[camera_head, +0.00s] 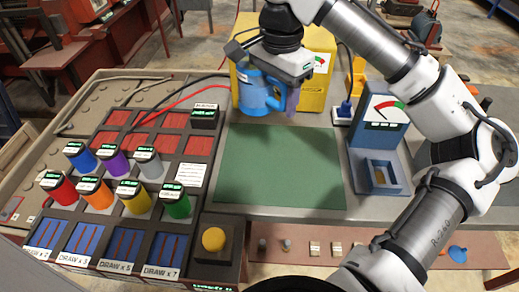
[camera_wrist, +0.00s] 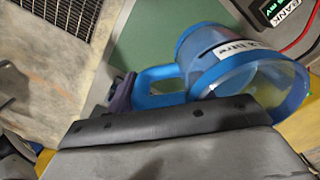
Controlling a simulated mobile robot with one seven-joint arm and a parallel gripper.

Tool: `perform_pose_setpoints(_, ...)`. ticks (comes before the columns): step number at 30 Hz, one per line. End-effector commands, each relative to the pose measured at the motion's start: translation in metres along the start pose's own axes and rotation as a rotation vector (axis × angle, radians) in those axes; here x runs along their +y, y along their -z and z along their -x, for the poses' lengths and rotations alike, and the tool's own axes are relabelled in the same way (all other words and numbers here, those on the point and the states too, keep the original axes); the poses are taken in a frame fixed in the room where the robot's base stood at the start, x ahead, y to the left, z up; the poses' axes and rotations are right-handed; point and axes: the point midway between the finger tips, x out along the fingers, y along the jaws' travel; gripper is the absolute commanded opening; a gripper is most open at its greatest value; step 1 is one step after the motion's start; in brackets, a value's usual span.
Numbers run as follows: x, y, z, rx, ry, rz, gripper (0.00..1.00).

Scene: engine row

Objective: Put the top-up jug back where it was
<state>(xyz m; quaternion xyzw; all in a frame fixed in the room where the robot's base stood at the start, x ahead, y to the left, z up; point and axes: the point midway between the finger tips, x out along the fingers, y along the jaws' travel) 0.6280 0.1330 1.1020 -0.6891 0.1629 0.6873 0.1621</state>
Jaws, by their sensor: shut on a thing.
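The top-up jug (camera_head: 257,94) is blue, with a pale label that shows in the wrist view, where the jug (camera_wrist: 202,48) lies across the upper right. In the head view it is at the back, in front of the yellow box and just beyond the green mat's far edge. It looks roughly upright. My gripper (camera_head: 291,100) is to the right of the jug and shut on its handle (camera_wrist: 160,74). One dark purple finger shows beside the handle in the wrist view; the other is hidden. I cannot tell whether the jug's base touches the bench.
The green mat (camera_head: 280,165) is bare. A yellow box (camera_head: 318,92) with a dial stands behind the jug. A blue gauge stand (camera_head: 382,128) is right of the mat. A rack with several coloured cylinders (camera_head: 137,200) is at left. Red and black cables (camera_head: 190,92) run near the jug.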

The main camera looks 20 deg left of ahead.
Motion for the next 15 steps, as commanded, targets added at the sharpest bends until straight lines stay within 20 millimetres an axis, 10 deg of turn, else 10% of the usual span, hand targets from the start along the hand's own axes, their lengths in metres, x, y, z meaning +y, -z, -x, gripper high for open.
perform_pose_setpoints(15, 0.002, -0.003, -0.086, -0.004, -0.001, -0.001, 0.08)
